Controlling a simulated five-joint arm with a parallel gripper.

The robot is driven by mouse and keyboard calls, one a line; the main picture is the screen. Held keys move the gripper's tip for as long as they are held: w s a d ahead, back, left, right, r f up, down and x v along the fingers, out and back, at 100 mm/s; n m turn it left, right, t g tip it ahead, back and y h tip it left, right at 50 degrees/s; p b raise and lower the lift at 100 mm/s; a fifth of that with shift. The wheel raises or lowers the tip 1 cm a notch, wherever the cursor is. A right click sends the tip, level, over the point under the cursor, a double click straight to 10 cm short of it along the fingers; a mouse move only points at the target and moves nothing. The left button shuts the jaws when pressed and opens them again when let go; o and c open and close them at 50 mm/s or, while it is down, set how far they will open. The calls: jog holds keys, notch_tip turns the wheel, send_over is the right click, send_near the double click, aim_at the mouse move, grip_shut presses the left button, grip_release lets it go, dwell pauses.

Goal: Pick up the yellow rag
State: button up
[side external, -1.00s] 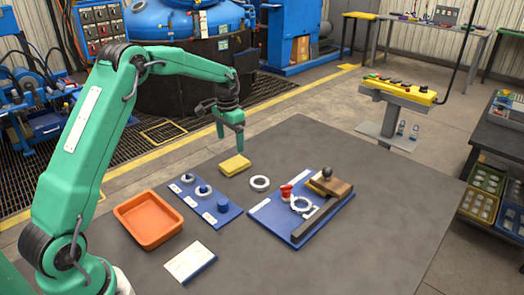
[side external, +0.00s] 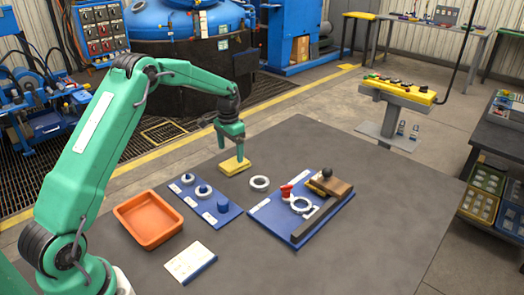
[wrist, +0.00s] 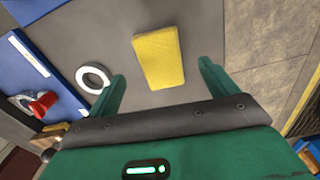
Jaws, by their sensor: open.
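The yellow rag (side external: 234,166) is a folded rectangular pad lying flat on the dark grey table near its back left edge. My gripper (side external: 230,143) points down just above the rag, with its fingers close to it in the side view. In the wrist view the rag (wrist: 158,57) lies ahead of and between the two spread fingers of my gripper (wrist: 162,82). My gripper is open and holds nothing. I cannot tell whether a fingertip touches the rag.
A white ring (side external: 259,183) lies close right of the rag. A blue board (side external: 208,203) with blue pegs is at front left, near an orange tray (side external: 149,219) and a white card (side external: 190,260). A larger blue board (side external: 296,208) carries a red-handled fixture. The right of the table is clear.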

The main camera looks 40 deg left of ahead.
aim_at(231, 164)
jog(key=shift+s+f, duration=0.15)
jog(key=shift+f, duration=2.45)
jog(key=c, duration=1.1)
